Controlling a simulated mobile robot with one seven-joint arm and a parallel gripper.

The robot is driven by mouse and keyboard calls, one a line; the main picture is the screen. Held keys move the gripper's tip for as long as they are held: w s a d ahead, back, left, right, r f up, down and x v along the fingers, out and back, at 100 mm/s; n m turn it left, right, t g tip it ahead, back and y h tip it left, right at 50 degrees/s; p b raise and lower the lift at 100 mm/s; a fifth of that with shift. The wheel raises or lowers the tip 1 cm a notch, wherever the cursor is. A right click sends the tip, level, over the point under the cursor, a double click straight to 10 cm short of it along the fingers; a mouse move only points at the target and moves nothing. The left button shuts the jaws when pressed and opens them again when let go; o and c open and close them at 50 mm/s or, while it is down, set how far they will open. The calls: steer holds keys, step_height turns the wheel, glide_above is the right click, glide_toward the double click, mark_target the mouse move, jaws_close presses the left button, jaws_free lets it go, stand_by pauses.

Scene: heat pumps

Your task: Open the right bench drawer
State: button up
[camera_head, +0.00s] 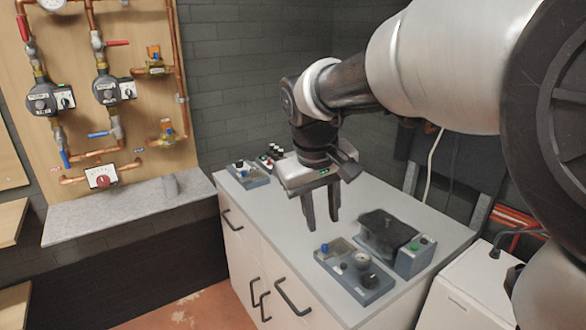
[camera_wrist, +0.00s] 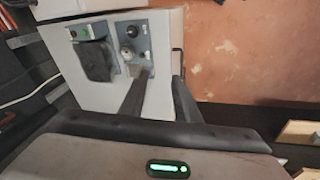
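The bench (camera_head: 300,232) has a light grey top and a white front with dark bar handles. The right bench drawer (camera_head: 306,312) is at the near end of the front, with a slanted black handle (camera_head: 293,297); it looks shut. In the wrist view a dark handle (camera_wrist: 179,62) shows at the bench edge, partly cut off by a finger. My gripper (camera_head: 322,222) points down above the bench top, behind the front edge and apart from the handle. Its two fingers are spread with nothing between them; they also show in the wrist view (camera_wrist: 157,88).
A grey tray with knobs (camera_head: 352,272) and a dark device with buttons (camera_head: 395,240) stand on the bench's near end. Another small tray (camera_head: 247,174) stands at the far end. A pipe board (camera_head: 110,90) is at left. Orange floor (camera_head: 190,312) lies clear before the bench.

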mark_target(286, 297)
steer(key=w+a+f+n+g+b, duration=0.1)
steer(key=w+a+f+b, duration=0.2)
steer(key=w+a+f, duration=0.5)
steer(key=w+a+f+n+g+b, duration=0.1)
steer(key=w+a+f+b, duration=0.2)
steer(key=f, duration=1)
steer(key=d+f+b, duration=0.1)
steer(key=f, duration=0.4)
steer(key=f+b, duration=0.2)
steer(key=f, duration=0.4)
steer(key=w+d+f+b, duration=0.1)
steer(key=f, duration=0.4)
steer(key=shift+w+d+f, duration=0.1)
steer(key=shift+d+f, duration=0.2)
steer(key=shift+f, duration=0.1)
jaws_close()
